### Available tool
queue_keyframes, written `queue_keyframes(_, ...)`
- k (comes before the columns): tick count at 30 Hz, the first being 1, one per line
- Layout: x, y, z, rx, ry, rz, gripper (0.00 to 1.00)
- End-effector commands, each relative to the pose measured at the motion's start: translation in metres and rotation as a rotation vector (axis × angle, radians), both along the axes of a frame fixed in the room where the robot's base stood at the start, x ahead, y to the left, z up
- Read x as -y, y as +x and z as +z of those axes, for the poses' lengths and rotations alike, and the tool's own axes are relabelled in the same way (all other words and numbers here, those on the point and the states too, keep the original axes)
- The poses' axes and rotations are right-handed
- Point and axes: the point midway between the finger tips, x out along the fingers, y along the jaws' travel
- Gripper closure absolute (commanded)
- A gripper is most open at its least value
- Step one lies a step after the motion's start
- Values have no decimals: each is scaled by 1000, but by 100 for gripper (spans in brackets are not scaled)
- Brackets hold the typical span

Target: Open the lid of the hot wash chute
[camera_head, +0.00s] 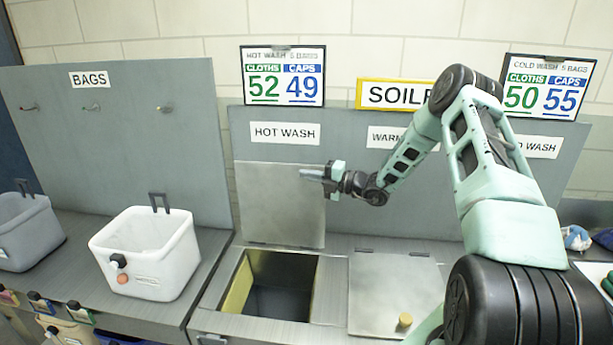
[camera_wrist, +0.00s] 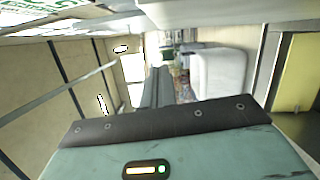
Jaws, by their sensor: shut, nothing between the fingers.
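The hot wash chute lid (camera_head: 272,210) is a grey metal plate. It stands upright, leaning back against the panel under the HOT WASH label (camera_head: 285,133). Below it the square hot wash chute opening (camera_head: 285,300) is uncovered, with a yellow inner wall and a dark inside. My gripper (camera_head: 303,174) is shut and empty. It is in front of the lid's upper right part, pointing left; I cannot tell whether it touches the lid. The lid's knob is not seen. The yellow chute wall also shows at the right of the wrist view (camera_wrist: 297,75).
A closed lid (camera_head: 385,285) with a brass knob (camera_head: 405,320) lies right of the opening. A white bin (camera_head: 150,235) and a grey bin (camera_head: 27,230) stand at left. Signs line the panel top. My arm hides much of the right side.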

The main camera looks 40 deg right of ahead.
Motion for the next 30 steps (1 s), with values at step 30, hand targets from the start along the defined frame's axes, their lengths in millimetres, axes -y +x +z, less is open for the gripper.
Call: queue_keyframes(30, 26, -72, -1, 5, -42, 48, 100)
